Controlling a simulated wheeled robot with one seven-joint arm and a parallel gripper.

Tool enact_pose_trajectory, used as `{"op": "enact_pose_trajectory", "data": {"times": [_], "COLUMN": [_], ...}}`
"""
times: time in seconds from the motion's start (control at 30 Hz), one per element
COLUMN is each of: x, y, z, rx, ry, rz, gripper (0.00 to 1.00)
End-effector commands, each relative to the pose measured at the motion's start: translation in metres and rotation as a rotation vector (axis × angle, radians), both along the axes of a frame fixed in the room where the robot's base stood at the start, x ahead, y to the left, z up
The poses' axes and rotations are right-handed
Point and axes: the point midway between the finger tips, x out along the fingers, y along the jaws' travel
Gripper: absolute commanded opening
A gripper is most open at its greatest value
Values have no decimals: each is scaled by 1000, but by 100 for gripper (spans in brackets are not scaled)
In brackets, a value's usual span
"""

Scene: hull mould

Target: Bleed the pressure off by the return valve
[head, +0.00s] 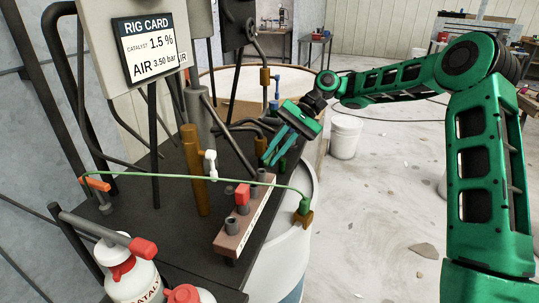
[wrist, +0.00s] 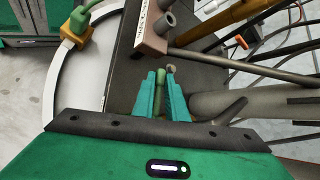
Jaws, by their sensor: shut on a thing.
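My gripper (head: 275,152) reaches down from the upper right to the dark rig deck. In the wrist view its teal fingers (wrist: 162,84) are closed around a slim dull-green handle (wrist: 160,97). A small grey round end (wrist: 171,69) shows just past the fingertips. The green handle seems to be the return valve's lever, but no label on it can be read. In the head view the fingers mostly hide the place. The rig card (head: 148,48) reads catalyst 1.5 % and air 3.50 bar.
A brown block (head: 228,238) with grey stubs and a red cap stands left of my gripper. A thin green hose (head: 200,177) runs across to a green fitting (head: 304,205). A white-handled valve (head: 210,163) and brown post (head: 193,165) stand nearby. Catalyst bottles (head: 133,280) stand in front.

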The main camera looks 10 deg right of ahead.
Motion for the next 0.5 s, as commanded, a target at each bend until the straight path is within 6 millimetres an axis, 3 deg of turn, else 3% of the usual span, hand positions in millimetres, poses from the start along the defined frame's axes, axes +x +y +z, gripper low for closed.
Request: {"op": "enact_pose_trajectory", "data": {"times": [0.5], "x": [9], "y": [-9], "z": [10], "rx": [3], "ry": [-7], "rz": [-8], "gripper": [19]}}
